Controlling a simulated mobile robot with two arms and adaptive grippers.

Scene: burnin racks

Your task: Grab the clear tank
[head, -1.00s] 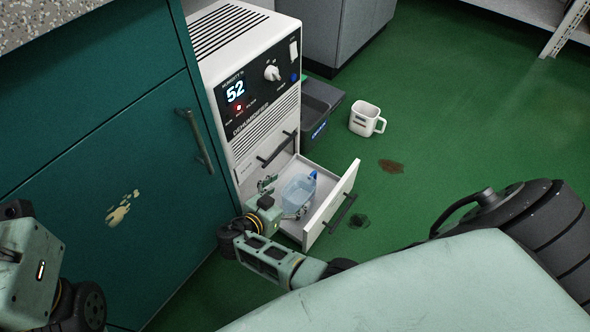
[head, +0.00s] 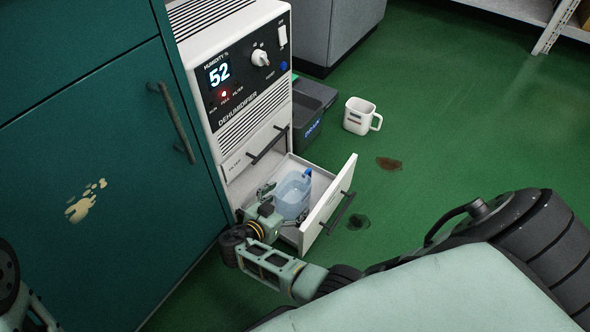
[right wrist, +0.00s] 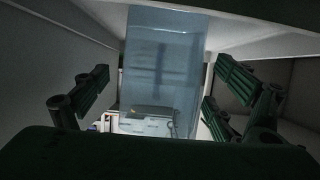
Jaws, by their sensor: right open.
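The clear tank (head: 292,194) is a bluish see-through box with a blue cap. It sits in the pulled-out bottom drawer (head: 327,204) of the white dehumidifier (head: 236,75). My right gripper (head: 268,201) is open at the left side of the drawer, close to the tank. In the right wrist view the tank (right wrist: 162,65) stands upright between the two spread, ridged fingers of my right gripper (right wrist: 155,92), with gaps on both sides.
A teal cabinet (head: 110,130) stands close on the left. A dark grey bin (head: 308,120) is beside the dehumidifier. A white mug (head: 358,115) stands on the green floor, near a brown stain (head: 389,164) and a dark wet spot (head: 358,221). The floor on the right is open.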

